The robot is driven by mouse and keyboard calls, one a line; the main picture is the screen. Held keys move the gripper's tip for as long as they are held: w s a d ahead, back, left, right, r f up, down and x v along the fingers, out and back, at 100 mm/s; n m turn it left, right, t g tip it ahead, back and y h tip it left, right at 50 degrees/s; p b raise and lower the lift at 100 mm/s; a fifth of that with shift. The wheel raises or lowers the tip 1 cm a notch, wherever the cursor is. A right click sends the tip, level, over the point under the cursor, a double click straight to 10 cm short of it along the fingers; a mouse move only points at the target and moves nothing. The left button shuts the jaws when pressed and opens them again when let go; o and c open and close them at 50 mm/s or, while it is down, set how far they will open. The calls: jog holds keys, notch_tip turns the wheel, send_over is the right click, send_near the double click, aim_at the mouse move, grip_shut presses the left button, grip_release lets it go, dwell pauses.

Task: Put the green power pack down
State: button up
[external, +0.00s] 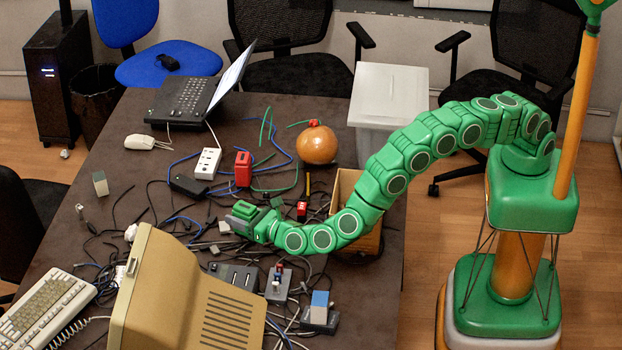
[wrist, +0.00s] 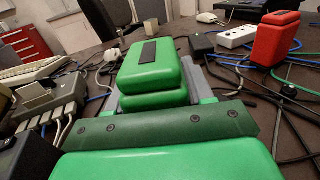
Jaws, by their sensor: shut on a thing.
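The green power pack (wrist: 148,78) is a rounded green block with a dark stripe on its top. It fills the middle of the wrist view, directly in front of my gripper (wrist: 160,103). My gripper is shut on it, with grey jaw parts showing at its sides. In the external view the green power pack (external: 244,209) is at the end of my green arm, over the cluttered middle of the dark table (external: 130,215). Its underside is hidden, so I cannot tell whether it touches the table.
A similar red block (external: 243,169) stands behind, near a white power strip (external: 207,163). Loose cables lie all around. A beige monitor (external: 190,295) stands in front. A wooden box (external: 345,190) is beside my arm, and an orange ball (external: 317,145) is behind it. Bare table shows at far left.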

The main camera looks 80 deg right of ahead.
jog(key=shift+f, duration=1.45)
jog(key=o, duration=1.3)
jog(key=shift+f, duration=0.15)
jog(key=shift+o, duration=0.2)
jog(key=shift+v, duration=6.05)
